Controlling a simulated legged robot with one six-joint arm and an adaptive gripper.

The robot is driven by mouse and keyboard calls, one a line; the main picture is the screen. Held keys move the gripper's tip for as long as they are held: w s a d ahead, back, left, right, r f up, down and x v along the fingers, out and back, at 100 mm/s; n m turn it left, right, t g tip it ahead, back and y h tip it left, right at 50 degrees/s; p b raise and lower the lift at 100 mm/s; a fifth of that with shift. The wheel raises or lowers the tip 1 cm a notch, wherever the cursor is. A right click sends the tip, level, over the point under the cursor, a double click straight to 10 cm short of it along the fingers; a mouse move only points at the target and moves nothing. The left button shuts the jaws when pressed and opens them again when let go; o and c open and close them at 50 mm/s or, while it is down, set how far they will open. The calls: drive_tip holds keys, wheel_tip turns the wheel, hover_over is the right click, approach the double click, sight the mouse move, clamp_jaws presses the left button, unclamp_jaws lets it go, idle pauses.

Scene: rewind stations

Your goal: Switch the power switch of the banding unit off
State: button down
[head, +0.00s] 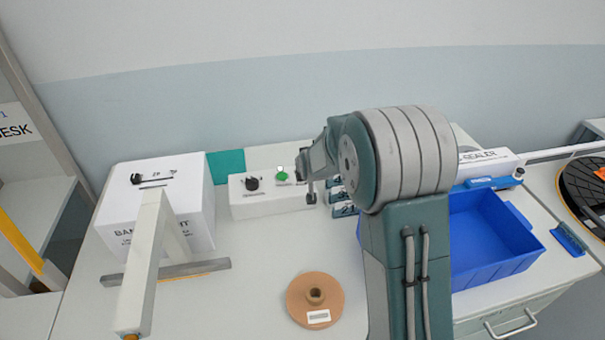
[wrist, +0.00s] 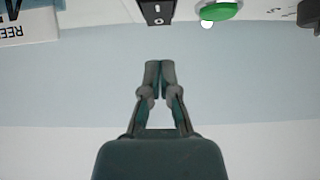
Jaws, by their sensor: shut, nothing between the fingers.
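The banding unit (head: 160,222) is a white box with an arm-like frame at the left of the bench. A low white control box (head: 272,205) stands to its right, with a black knob (head: 252,184) and a green button (head: 282,177). In the wrist view a black rocker switch (wrist: 157,11) marked I and O shows at the top edge, partly cut off, beside the green button (wrist: 218,10). I cannot tell which side is pressed. My gripper (wrist: 159,66) is shut and empty, its tips apart from the switch in the picture. In the head view my gripper (head: 311,198) is by the box's right end.
A brown reel (head: 315,297) lies on the front of the bench. A blue tray (head: 490,235) and a white sealer (head: 488,163) are to the right. Small labelled blue-grey items (head: 340,195) sit right of the control box, partly behind my arm.

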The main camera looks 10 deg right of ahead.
drive_tip(key=v, duration=0.9)
drive_tip(key=shift+s+r, duration=0.2)
drive_tip(key=shift+s, duration=0.1)
drive_tip(key=x, duration=0.7)
drive_tip(key=r+x, duration=0.1)
drive_tip(key=x, duration=0.2)
drive_tip(key=shift+w+f, duration=0.2)
drive_tip(key=shift+w, duration=0.3)
drive_tip(key=f, duration=0.3)
drive_tip(key=shift+w+f, duration=0.2)
drive_tip(key=shift+w, duration=0.1)
drive_tip(key=shift+f, duration=0.35)
